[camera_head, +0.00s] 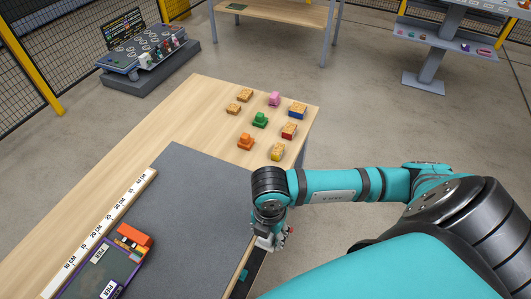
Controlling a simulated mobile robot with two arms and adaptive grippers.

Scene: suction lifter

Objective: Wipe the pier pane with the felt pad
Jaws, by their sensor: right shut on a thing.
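My right gripper (266,241) points down at the right edge of the dark grey mat (190,205). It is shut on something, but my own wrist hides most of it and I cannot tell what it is. A dark greenish panel with a purple rim (108,270) lies at the lower left, cut off by the frame; it may be the pier pane. I cannot make out the felt pad. My left gripper is out of view.
A white ruler strip (105,222) runs along the mat's left side. Several small coloured blocks, among them a green one (260,120), stand at the table's far end. The wooden table (170,120) is bare between. A grey display stand (140,58) is beyond.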

